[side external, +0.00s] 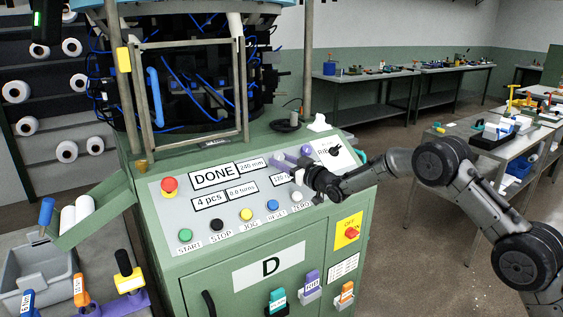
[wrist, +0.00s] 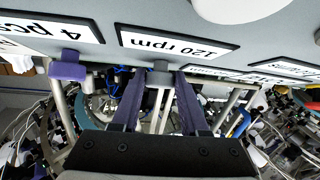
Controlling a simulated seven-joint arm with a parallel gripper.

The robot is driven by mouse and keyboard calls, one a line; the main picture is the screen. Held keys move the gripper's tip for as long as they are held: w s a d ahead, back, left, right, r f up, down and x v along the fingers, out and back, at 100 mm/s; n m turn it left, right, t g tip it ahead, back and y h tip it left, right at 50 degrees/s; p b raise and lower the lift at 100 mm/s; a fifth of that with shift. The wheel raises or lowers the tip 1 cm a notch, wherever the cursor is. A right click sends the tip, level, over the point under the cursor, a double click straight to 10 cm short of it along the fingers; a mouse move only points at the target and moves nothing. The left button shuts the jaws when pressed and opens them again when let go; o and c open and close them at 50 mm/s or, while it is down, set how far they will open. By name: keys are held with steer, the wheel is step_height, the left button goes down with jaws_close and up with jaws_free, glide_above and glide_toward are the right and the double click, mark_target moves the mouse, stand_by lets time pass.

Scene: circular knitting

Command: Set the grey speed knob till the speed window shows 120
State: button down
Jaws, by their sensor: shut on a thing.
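The speed window (wrist: 178,43) reads "120 rpm", upside down in the wrist view; in the side view it (side external: 282,179) is partly covered by my gripper. The grey speed knob (wrist: 160,77) sits beside that window, between the two purple fingers of my gripper (wrist: 158,80). My gripper is shut on the knob. In the side view my gripper (side external: 294,160) reaches over the right part of the sloping control panel (side external: 165,207) from the right, and the knob is hidden there.
A row of coloured buttons, from green START (side external: 185,235) to white ZERO (side external: 297,196), runs along the panel's front. A red button (side external: 169,184) stands at the left.

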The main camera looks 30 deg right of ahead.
steer(key=shift+d+n+g+y, duration=0.2)
steer(key=shift+n+g+y, duration=0.3)
steer(key=shift+n+y, duration=1.25)
steer(key=shift+n, duration=0.35)
steer(key=shift+c, duration=2.1)
jaws_free()
steer(key=v, duration=1.3)
steer(key=shift+s+d+r, duration=0.15)
steer(key=shift+s+d, duration=0.05)
steer(key=shift+s, duration=0.1)
